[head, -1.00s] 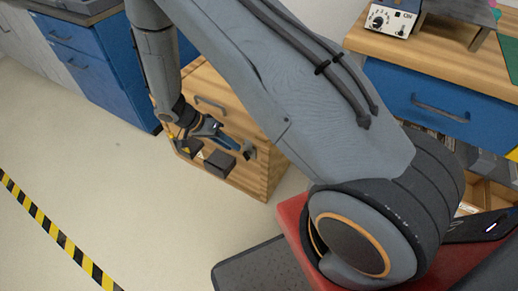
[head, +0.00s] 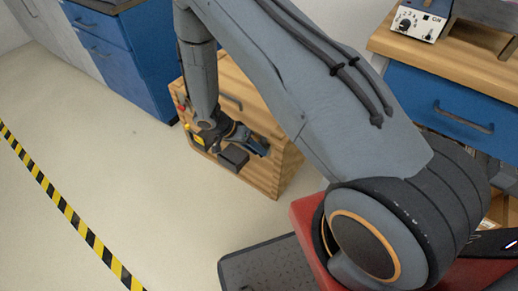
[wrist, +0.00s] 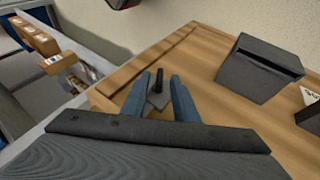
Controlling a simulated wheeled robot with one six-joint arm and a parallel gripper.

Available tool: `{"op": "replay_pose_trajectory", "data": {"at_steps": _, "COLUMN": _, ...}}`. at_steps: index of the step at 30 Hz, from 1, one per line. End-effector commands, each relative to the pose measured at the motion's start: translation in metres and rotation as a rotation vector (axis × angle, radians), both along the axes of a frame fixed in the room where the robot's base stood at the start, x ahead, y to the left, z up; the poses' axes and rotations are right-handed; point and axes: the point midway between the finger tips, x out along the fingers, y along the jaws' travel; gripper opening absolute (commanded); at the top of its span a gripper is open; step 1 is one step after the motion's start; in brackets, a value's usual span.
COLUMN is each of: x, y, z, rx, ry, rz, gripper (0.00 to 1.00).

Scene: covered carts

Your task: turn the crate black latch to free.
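The wooden crate (head: 285,165) stands on the floor, and its face fills much of the wrist view (wrist: 205,52). The black latch (wrist: 158,80) is a short dark bar on a small grey plate (wrist: 157,101). In the wrist view it shows between the two blue fingers of my gripper (wrist: 159,77). The fingers are apart, one on each side of the latch. I cannot tell whether either touches it. In the head view my gripper (head: 264,149) is at the crate's face near its right edge and hides the latch.
A dark box (head: 233,157) sticks out from the crate face beside my gripper; it also shows in the wrist view (wrist: 260,68). A metal handle (head: 232,101) is on the crate. Blue drawer cabinets (head: 130,45) stand behind. Open floor lies left, with striped tape (head: 70,215).

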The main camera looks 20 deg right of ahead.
Motion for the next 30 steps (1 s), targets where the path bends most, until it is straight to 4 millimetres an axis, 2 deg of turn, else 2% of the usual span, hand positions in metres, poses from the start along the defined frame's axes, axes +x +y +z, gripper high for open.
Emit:
{"op": "replay_pose_trajectory", "data": {"at_steps": 1, "x": 0.000, "y": 0.000, "z": 0.000, "rx": 0.000, "ry": 0.000, "rz": 0.000, "gripper": 0.27}}
{"op": "replay_pose_trajectory", "data": {"at_steps": 6, "x": 0.000, "y": 0.000, "z": 0.000, "rx": 0.000, "ry": -0.001, "rz": -0.001, "gripper": 0.00}}
{"op": "replay_pose_trajectory", "data": {"at_steps": 7, "x": 0.000, "y": 0.000, "z": 0.000, "rx": 0.000, "ry": -0.001, "rz": -0.001, "gripper": 0.00}}
{"op": "replay_pose_trajectory", "data": {"at_steps": 8, "x": -0.001, "y": -0.019, "z": 0.000, "rx": 0.001, "ry": 0.001, "rz": -0.008, "gripper": 0.00}}
{"op": "replay_pose_trajectory", "data": {"at_steps": 9, "x": 0.000, "y": -0.011, "z": 0.000, "rx": 0.000, "ry": 0.001, "rz": -0.003, "gripper": 0.00}}
{"op": "replay_pose_trajectory", "data": {"at_steps": 15, "x": 0.000, "y": -0.001, "z": 0.000, "rx": -0.010, "ry": 0.012, "rz": -0.002, "gripper": 0.00}}
{"op": "replay_pose_trajectory", "data": {"at_steps": 30, "x": 0.001, "y": 0.004, "z": -0.002, "rx": -0.033, "ry": 0.049, "rz": 0.002, "gripper": 0.00}}
